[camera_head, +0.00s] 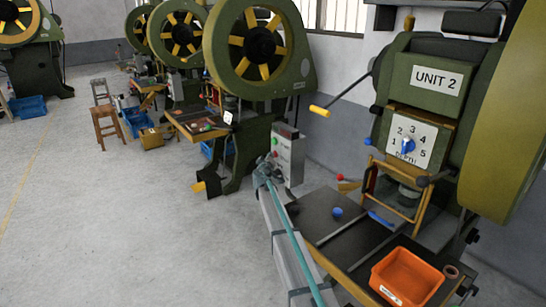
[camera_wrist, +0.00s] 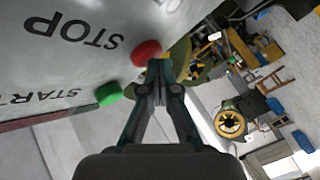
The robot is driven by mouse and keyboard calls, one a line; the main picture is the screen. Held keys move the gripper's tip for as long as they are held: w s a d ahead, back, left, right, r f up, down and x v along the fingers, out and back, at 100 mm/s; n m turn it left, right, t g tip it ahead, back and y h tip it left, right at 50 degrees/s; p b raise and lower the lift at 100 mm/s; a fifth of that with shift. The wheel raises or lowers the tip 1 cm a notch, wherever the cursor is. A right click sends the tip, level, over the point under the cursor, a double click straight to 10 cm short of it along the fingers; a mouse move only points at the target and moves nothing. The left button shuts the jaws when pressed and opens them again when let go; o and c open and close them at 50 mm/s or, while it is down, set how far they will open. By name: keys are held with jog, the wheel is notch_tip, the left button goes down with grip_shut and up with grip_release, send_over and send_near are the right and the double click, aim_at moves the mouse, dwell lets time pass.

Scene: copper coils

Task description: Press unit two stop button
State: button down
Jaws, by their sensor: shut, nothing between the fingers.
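The grey control box (camera_head: 290,158) stands left of the UNIT 2 press (camera_head: 437,90). Its face carries a red stop button (camera_wrist: 146,52) beside the printed STOP and a green start button (camera_wrist: 108,94) beside START. Both labels appear upside down in the wrist view. My gripper (camera_wrist: 157,72) is shut and empty. Its tips overlap the lower right edge of the red button in the wrist view; I cannot tell whether they touch. In the head view my gripper (camera_head: 264,168) is at the box's left side.
The press bed (camera_head: 335,225) holds a blue ball (camera_head: 337,211), an orange bin (camera_head: 408,278) and a copper ring (camera_head: 451,271). A yellow-handled lever (camera_head: 320,111) sticks out above. Another press (camera_head: 256,65) stands behind the box. The floor at left is open.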

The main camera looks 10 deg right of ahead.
jog(key=shift+s, duration=0.1)
jog(key=shift+s+a+b, duration=0.3)
jog(key=shift+a+b, duration=0.35)
jog(key=shift+a, duration=0.1)
jog(key=shift+a, duration=0.1)
jog(key=a+b, duration=0.1)
jog(key=s+a, duration=0.1)
jog(key=a, duration=0.1)
jog(key=s+a+b, duration=0.1)
jog(key=shift+a+b, duration=0.2)
jog(key=shift+b, duration=0.15)
dwell(0.5)
